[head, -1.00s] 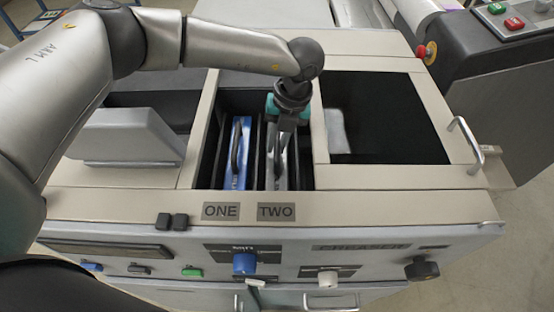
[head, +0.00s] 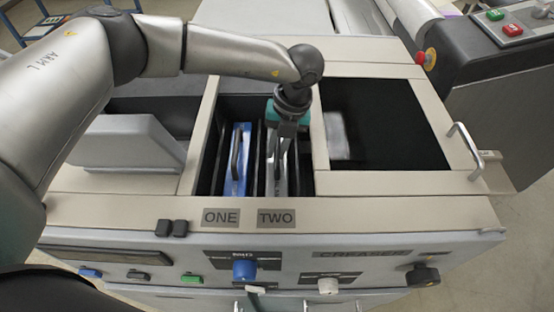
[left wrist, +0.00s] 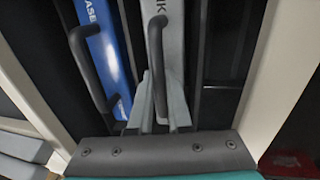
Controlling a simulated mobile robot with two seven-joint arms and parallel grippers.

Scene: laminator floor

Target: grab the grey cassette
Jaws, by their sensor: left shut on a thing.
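The grey cassette (head: 274,175) stands in the slot labelled TWO in the machine's open bay, and its grey body with a dark handle also shows in the left wrist view (left wrist: 173,40). My left gripper (head: 282,150) points down into the bay and is shut on the grey cassette's handle; in the left wrist view its fingers (left wrist: 160,108) are at the handle. The wrist hides part of the cassette in the head view. My right gripper is not in view.
A blue cassette (head: 237,165) with a dark handle stands close on the left, in slot ONE. Bay walls and dark dividers are near. An open dark compartment (head: 390,125) lies to the right. A grey block-shaped part (head: 125,143) stands on the left.

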